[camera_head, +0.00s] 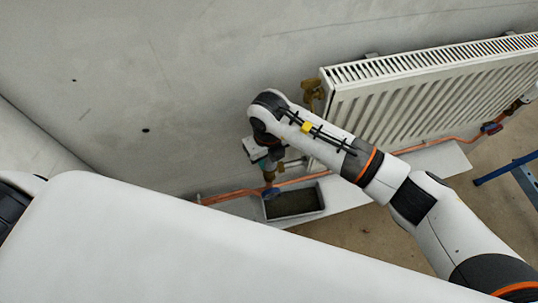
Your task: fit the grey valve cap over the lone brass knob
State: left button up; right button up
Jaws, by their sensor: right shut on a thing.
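My right gripper (268,167) points down beside the left end of the radiator, low near the wall. It is shut on a small grey piece, which looks like the grey valve cap; the fingers and wrist mostly hide it. A small brass-coloured part, perhaps the lone brass knob, shows just below the fingertips, above a blue fitting (271,192). I cannot tell whether the cap touches the brass part or sits over it. My left gripper is not in view.
A white ribbed radiator (430,95) stands along the wall, with a brass fitting (313,92) at its upper left. A copper pipe (235,196) runs low along the wall. A dark-filled tray (294,203) lies below the gripper.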

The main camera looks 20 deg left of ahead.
jog(key=shift+f, duration=0.1)
dwell(0.3)
jog(key=o, duration=1)
jog(key=shift+o, duration=0.5)
jog(key=o, duration=0.4)
jog(key=shift+r+p, duration=1.45)
jog(key=shift+r, duration=1)
